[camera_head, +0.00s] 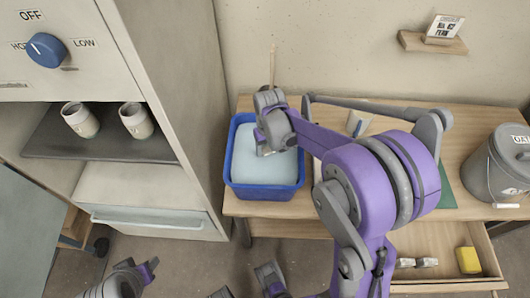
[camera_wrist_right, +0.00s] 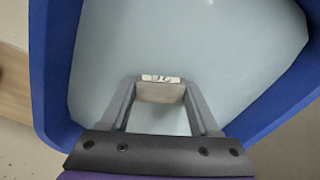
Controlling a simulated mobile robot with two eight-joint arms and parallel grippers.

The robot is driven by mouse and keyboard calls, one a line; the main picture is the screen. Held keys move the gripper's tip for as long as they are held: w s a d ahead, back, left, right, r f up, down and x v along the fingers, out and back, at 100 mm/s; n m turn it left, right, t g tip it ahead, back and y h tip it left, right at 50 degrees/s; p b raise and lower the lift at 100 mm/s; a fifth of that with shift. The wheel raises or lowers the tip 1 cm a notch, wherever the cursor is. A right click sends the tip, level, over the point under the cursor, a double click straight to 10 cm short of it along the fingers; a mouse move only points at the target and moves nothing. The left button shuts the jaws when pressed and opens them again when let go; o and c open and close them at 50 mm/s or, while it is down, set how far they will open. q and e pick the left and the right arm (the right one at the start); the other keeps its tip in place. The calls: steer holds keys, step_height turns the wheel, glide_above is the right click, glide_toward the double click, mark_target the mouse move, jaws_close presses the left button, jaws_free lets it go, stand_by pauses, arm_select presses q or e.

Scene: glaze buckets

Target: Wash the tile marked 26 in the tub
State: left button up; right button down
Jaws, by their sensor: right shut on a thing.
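The blue tub (camera_head: 234,165) stands at the left end of the wooden table and holds pale bluish liquid. My right gripper (camera_head: 265,148) reaches down into the tub area. In the right wrist view the gripper (camera_wrist_right: 160,95) is shut on a small grey-beige tile (camera_wrist_right: 160,93), whose pale top edge carries dark marks too small to read surely. The tile is over or in the liquid, inside the tub's walls (camera_wrist_right: 48,70); I cannot tell how deep. A grey and purple part of my left arm (camera_head: 125,280) shows at the bottom left; its jaws are not clear.
A wooden stick (camera_head: 272,65) stands up behind my right gripper. A grey lidded bucket (camera_head: 490,170) stands at the table's right end. An open drawer (camera_head: 440,270) below holds a yellow block (camera_head: 468,260). Left is a cabinet with two cups (camera_head: 80,120) on a shelf.

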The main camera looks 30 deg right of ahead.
steer(key=shift+a, duration=1.2)
steer(key=shift+d, duration=0.15)
steer(key=shift+d, duration=1.1)
steer(key=shift+a, duration=0.15)
steer(key=shift+a, duration=1.1)
steer(key=shift+d, duration=0.1)
steer(key=shift+d, duration=1.1)
